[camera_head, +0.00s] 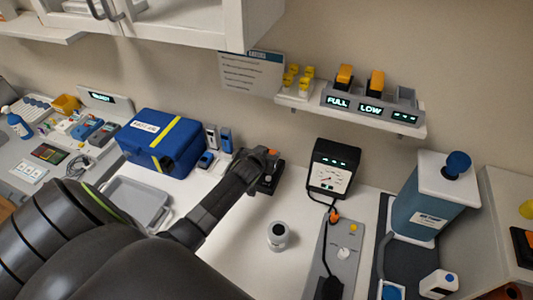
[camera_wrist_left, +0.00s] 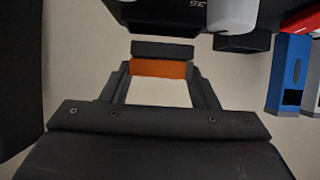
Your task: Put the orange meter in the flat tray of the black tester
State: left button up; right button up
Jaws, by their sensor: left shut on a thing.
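My left gripper (camera_head: 266,160) reaches over the white bench near the wall and is shut on an orange and black thing, apparently the orange meter. In the left wrist view an orange band of the meter (camera_wrist_left: 160,69) shows between the fingers (camera_wrist_left: 160,88). The rest of it is mostly hidden. A black tester (camera_head: 330,168) with a white dial face and green lights stands to the right of the gripper, apart from it. I cannot make out its flat tray. My right gripper is in neither view.
A blue case (camera_head: 160,143) and a grey tray (camera_head: 137,203) are on the left. A small round grey jar (camera_head: 278,236) stands in front. A grey panel (camera_head: 345,245) with a cable lies right. A wall shelf (camera_head: 400,125) holds orange devices. Some bench between is clear.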

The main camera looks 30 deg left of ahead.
pick_arm(q)
jog(key=shift+f+b, duration=0.85)
jog(key=shift+f, duration=0.2)
dwell(0.4)
jog(key=o, duration=1)
jog(key=shift+o, duration=0.2)
jog(key=b+v, duration=0.2)
jog(key=v, duration=1.5)
jog(key=shift+s, duration=0.25)
jog(key=shift+f, duration=0.1)
